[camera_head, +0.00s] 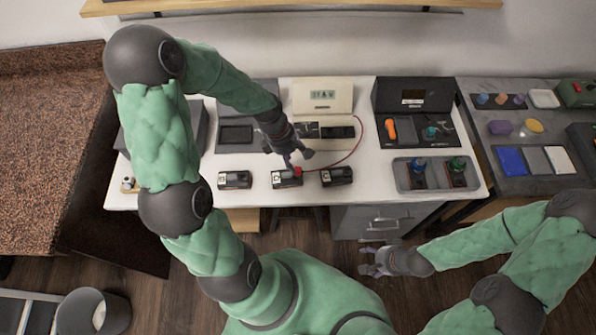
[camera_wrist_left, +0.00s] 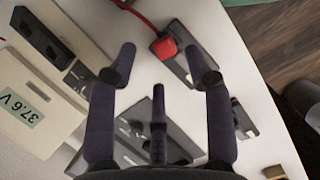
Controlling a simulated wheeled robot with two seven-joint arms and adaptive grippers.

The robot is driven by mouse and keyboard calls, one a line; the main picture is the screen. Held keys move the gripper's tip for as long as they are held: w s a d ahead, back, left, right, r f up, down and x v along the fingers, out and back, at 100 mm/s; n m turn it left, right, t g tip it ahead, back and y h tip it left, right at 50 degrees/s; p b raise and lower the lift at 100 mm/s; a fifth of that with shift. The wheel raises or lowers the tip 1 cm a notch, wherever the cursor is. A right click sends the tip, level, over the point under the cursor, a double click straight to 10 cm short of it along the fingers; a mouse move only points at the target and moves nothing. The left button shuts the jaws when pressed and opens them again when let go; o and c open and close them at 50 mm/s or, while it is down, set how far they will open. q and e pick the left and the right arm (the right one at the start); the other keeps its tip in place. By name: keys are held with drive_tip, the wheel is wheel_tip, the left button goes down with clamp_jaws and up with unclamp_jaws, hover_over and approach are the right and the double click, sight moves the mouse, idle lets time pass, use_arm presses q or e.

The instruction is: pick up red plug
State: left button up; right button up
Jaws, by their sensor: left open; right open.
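The red plug (camera_head: 298,171) sits at the middle black module (camera_head: 284,179) on the white table, with a red cable running up from it. In the left wrist view the red plug (camera_wrist_left: 164,47) is at the top centre, on or against a dark module, just beyond my fingertips. My left gripper (camera_head: 289,157) is open and empty, right above and slightly behind the plug; its spread fingers also show in the left wrist view (camera_wrist_left: 160,62). My right gripper (camera_head: 372,262) is open and empty, in front of the table, far from the plug.
Similar black modules stand left (camera_head: 235,180) and right (camera_head: 337,176) of the middle one. A cream meter (camera_head: 322,97) with a display stands behind. A grey tray (camera_head: 403,178) with blue and green items lies to the right. The table front is mostly clear.

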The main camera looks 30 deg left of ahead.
sight(299, 169)
use_arm(q)
drive_tip(key=x, duration=0.1)
drive_tip(key=b+x, duration=0.1)
drive_tip(key=x, duration=0.1)
drive_tip(key=b+x, duration=0.1)
drive_tip(key=x, duration=0.1)
drive_tip(key=shift+s+a+f, duration=0.1)
drive_tip(key=shift+s+a, duration=0.1)
drive_tip(key=shift+a, duration=0.1)
clamp_jaws()
drive_tip(key=shift+r+p, duration=0.4)
drive_tip(key=shift+r, duration=0.35)
wheel_tip(299, 169, up, 2)
drive_tip(key=shift+s+d+r+p, duration=0.1)
drive_tip(key=shift+r+p, duration=0.15)
drive_tip(key=shift+p, duration=0.35)
drive_tip(key=s+d+r+p, duration=0.4)
drive_tip(key=s+d+r, duration=0.3)
drive_tip(key=s+r, duration=0.2)
drive_tip(key=s, duration=0.2)
drive_tip(key=shift+s, duration=0.4)
drive_tip(key=shift+w+d, duration=0.1)
